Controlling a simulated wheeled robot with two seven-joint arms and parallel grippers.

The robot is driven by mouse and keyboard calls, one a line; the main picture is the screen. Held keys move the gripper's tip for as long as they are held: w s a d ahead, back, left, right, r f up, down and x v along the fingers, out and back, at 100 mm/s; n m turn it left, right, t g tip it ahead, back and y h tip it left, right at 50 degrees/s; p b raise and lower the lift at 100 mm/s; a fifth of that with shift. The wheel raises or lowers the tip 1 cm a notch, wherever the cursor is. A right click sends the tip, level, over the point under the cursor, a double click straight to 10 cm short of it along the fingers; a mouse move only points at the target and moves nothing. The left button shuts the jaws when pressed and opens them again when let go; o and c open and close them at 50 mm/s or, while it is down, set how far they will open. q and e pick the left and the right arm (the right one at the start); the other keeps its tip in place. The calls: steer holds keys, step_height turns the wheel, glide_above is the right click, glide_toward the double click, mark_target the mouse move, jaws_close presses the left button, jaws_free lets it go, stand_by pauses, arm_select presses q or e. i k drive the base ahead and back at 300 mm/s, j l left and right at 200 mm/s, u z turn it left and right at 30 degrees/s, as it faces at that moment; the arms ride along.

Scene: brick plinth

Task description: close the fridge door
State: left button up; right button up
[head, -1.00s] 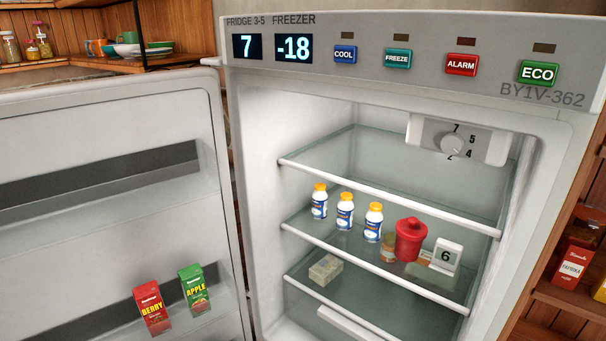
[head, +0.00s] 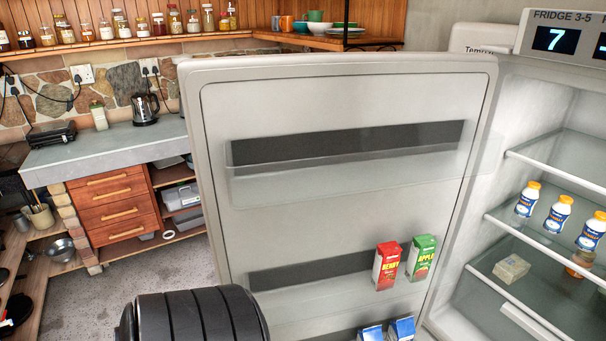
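The fridge door (head: 340,215) stands wide open to the left of the fridge, its inner side facing me. Its hinge side is at the right, beside the fridge body (head: 505,100); its free edge is at the left. A red berry carton (head: 386,267) and a green apple carton (head: 421,258) stand in a door shelf. Blue-and-white cartons (head: 402,329) show lower, cut by the bottom edge. A black ribbed part of my arm (head: 195,318) shows at the bottom, in front of the door's lower left. Neither gripper is in view.
Inside the fridge, white bottles with orange caps (head: 558,214) stand on a glass shelf. A grey counter (head: 105,145) with a kettle (head: 145,107) and wooden drawers (head: 112,208) is behind at left. Floor (head: 165,285) shows clear left of the door.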

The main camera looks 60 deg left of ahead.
mark_target(304, 164)
steer(key=k+j+z, duration=0.15)
steer(key=j, duration=0.3)
steer(key=k+j+z, duration=0.1)
steer(key=k+j, duration=0.15)
steer(key=j, duration=0.25)
steer(key=k+j+z, duration=0.15)
steer(key=j, duration=0.25)
steer(key=k+j+z, duration=0.1)
steer(key=k+j, duration=0.2)
steer(key=j, duration=0.15)
steer(key=k+j+z, duration=0.15)
steer(key=j+z, duration=0.1)
steer(key=j, duration=0.55)
steer(key=k+j, duration=0.1)
steer(key=j, duration=0.6)
steer(key=j+z, duration=0.15)
steer(key=j, duration=0.5)
